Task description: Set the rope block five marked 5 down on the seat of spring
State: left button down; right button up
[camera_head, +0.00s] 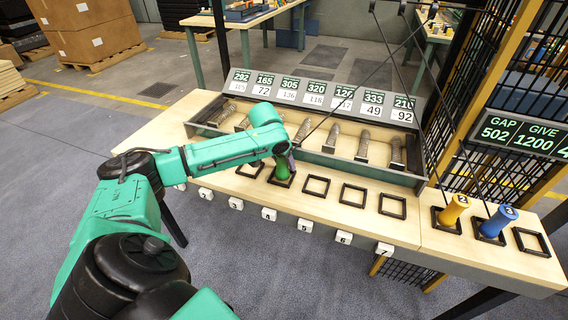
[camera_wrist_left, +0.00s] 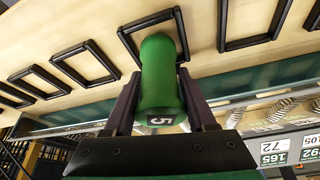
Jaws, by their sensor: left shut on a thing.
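The green rope block (camera_wrist_left: 163,80) is a rounded cylinder with a 5 on its end label. My left gripper (camera_wrist_left: 165,105) is shut on it, one finger on each side. In the head view the block (camera_head: 281,168) is partly covered by my left gripper (camera_head: 284,156). The block is at a black square seat (camera_head: 281,181) in the front row, in line with the label 4. Whether its foot rests in that frame or hangs just above it, I cannot tell. Several grey springs (camera_head: 362,145) lie in the long tray behind. My right gripper is not in view.
Empty seats (camera_head: 316,187) stand on both sides of the block. A yellow block (camera_head: 454,208) and a blue block (camera_head: 496,221) stand on the right section, beside an empty frame (camera_head: 517,232). The tray (camera_head: 352,168) and its number cards rise behind the seats. Thin dark lines cross above.

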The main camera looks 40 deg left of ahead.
pick_arm(q)
jog(key=shift+f, duration=0.35)
jog(key=shift+c, duration=1.1)
grip_release()
jog(key=shift+r, duration=0.1)
jog(key=v, duration=1.1)
jog(key=shift+s+r, duration=0.2)
jog(key=shift+r, duration=0.15)
